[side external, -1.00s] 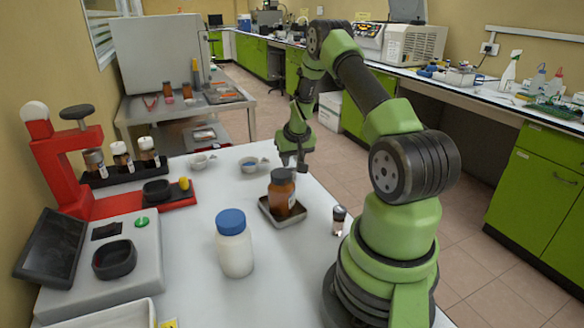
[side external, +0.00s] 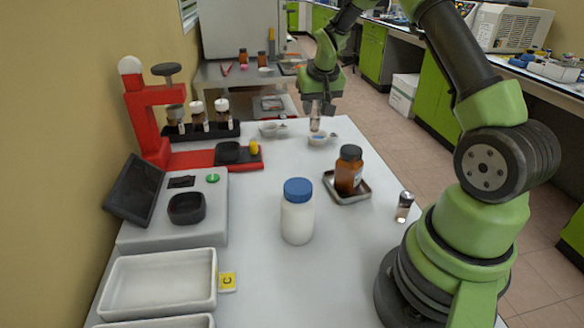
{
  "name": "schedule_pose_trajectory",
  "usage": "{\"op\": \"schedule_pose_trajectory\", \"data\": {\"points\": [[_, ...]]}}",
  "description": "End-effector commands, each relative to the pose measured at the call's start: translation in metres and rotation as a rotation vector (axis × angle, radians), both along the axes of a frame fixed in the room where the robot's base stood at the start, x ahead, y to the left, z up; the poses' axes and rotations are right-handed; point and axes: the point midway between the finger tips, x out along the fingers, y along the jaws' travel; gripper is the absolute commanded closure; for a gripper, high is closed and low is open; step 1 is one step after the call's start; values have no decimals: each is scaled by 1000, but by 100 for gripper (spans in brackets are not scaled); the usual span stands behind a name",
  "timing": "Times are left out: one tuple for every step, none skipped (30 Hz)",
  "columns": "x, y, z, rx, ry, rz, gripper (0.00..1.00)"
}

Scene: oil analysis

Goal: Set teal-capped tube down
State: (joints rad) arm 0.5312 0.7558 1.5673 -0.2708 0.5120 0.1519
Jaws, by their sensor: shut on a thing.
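My gripper (side external: 318,104) is at the far right part of the white table, low over the back edge. It is shut on a small clear tube (side external: 315,119), which hangs roughly upright below the fingers. The tube's cap is hidden by the gripper, so no teal shows. The tube's lower end is just behind or over a small white dish (side external: 320,140) with something blue in it. I cannot tell whether the tube touches the dish or the table.
A brown bottle (side external: 348,172) stands in a metal tray (side external: 362,192). Another white dish (side external: 269,129) is left of the gripper.

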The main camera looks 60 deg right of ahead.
Motion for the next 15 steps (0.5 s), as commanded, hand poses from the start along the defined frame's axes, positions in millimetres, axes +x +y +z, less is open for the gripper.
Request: {"op": "schedule_pose_trajectory", "data": {"points": [[12,21,0,-1,0,36,92],[18,31,1,-2,-1,49,92],[23,43,1,-3,-2,66,92],[27,51,1,-3,-3,74,92],[30,58,1,-3,-4,83,92],[33,66,1,-4,-5,93,92],[35,71,1,-4,-6,97,92],[37,74,0,-4,-6,103,92],[38,78,-3,-4,-4,105,92],[38,80,-7,-5,-3,108,92],[39,81,-13,-4,-3,109,92],[39,82,-21,-4,-2,110,92],[38,82,-27,-3,-1,110,92],[38,81,-33,-4,-1,109,92],[38,81,-40,-3,-2,109,92]]}}
